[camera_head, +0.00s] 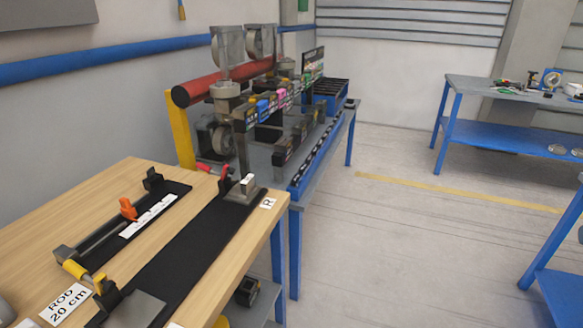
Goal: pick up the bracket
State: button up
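I cannot tell for sure which thing is the bracket. A grey metal block with an upright tab (243,190) sits at the far end of a black strip on the wooden table, beside a label reading R (268,203). Dark upright bracket-like parts (286,150) stand along the blue-edged bench behind. My gripper is not in view.
The wooden table (112,188) also bears a black fixture with an orange clamp (128,209), a rod with yellow ends (76,269) and a "ROD 20 cm" label (66,303). A red rail (205,88) runs above the bench. Open floor (400,240) lies right.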

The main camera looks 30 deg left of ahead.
aim_at(244, 188)
jog(key=u, duration=0.1)
jog(key=i, duration=1.05)
jog(key=u, duration=0.95)
jog(key=i, duration=0.6)
jog(key=u, duration=0.4)
jog(key=k, duration=0.9)
jog(key=u, duration=0.2)
jog(key=i, duration=0.9)
jog(key=z, duration=0.1)
